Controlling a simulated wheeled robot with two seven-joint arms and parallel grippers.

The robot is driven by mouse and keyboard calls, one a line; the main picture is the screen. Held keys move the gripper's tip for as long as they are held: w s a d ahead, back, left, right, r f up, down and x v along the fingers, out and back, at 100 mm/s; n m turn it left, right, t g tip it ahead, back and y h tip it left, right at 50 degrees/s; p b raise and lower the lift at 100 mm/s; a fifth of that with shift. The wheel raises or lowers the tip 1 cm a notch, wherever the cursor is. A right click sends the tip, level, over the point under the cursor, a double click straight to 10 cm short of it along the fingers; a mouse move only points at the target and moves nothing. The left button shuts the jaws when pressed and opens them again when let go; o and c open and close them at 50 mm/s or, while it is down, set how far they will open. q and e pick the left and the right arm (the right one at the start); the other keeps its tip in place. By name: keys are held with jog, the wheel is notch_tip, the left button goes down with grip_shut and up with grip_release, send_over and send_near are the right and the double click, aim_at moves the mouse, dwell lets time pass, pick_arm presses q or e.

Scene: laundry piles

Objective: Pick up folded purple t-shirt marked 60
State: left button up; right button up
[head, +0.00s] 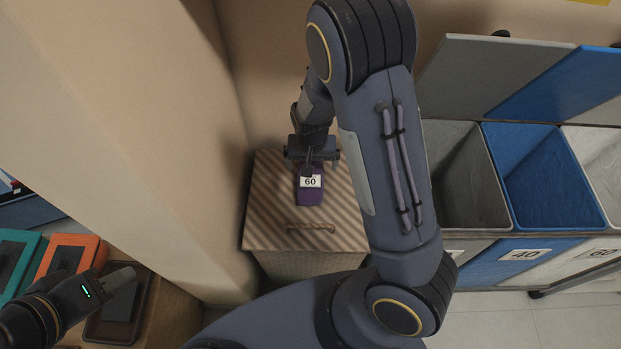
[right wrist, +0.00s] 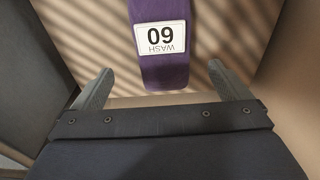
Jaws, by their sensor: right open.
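The folded purple t-shirt (head: 310,196) lies on the striped lid of a hamper against the wall. Its white label reads 60, and in the right wrist view the t-shirt (right wrist: 165,73) shows the label upside down with the word WASH. My right gripper (head: 312,168) is over the far part of the t-shirt, hiding some of it. In the right wrist view the right gripper (right wrist: 160,66) is open, with one finger on each side of the t-shirt and nothing held. My left gripper (head: 112,284) is at the lower left; its jaw opening is not clear.
The striped hamper lid (head: 268,215) has a rope handle (head: 311,227). A beige pillar (head: 120,130) stands left of it. Grey (head: 463,175) and blue (head: 550,185) bins stand at the right. Orange (head: 82,252) and teal (head: 18,250) trays lie at the lower left.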

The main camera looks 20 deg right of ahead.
jog(key=f, duration=0.2)
jog(key=f+b, duration=0.1)
jog(key=f, duration=0.3)
jog(key=shift+w+f, duration=0.2)
jog(key=shift+w, duration=0.05)
jog(key=shift+c, duration=0.2)
jog(key=c, duration=1.1)
jog(key=shift+r, duration=0.15)
